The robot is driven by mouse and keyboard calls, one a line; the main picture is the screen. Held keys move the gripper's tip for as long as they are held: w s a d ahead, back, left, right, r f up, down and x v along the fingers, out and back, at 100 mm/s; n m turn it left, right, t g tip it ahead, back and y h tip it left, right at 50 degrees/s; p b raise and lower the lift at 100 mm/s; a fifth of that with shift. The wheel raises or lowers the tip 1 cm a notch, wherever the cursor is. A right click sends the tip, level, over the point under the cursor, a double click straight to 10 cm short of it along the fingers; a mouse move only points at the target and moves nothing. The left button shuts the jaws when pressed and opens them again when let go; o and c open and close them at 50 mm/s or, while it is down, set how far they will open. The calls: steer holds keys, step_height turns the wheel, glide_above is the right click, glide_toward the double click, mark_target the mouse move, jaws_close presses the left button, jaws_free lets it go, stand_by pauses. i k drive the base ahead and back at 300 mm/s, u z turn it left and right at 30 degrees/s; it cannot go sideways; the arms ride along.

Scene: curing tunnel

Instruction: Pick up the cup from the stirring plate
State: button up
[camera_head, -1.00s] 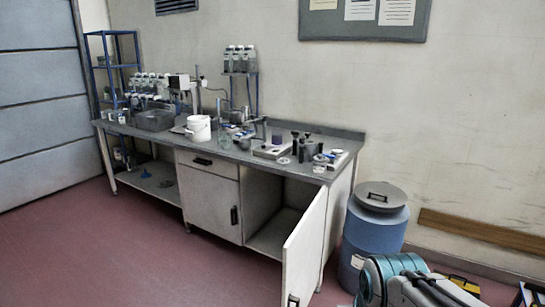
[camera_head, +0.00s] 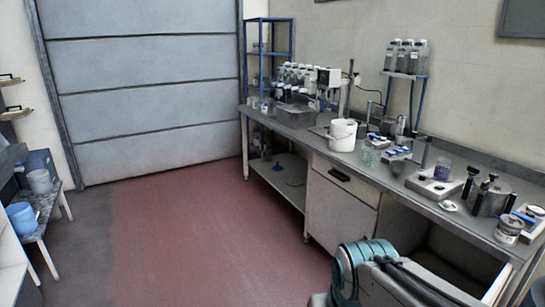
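A small clear cup with purple contents (camera_head: 442,170) stands on the stirring plate (camera_head: 425,188), a flat light-coloured device on the right part of the bench. The cup looks upright. My gripper is not in view; only part of my teal and grey arm shows at the bottom, in front of the bench. Whether my gripper is open or shut does not show.
The grey bench (camera_head: 385,172) runs along the wall. Dark cylinders and a metal pot (camera_head: 491,198) stand right of the plate. A white bucket (camera_head: 342,135) stands further left. The red floor (camera_head: 200,220) is clear. A side table with a blue bucket (camera_head: 21,217) is at left.

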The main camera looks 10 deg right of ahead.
mark_target(444, 165)
steer(key=u, duration=0.2)
steer(key=i, duration=1.65)
steer(key=z, duration=0.4)
steer(key=i, duration=1.25)
steer(key=z, duration=1.8)
steer(key=i, duration=0.8)
steer(key=z, duration=0.6)
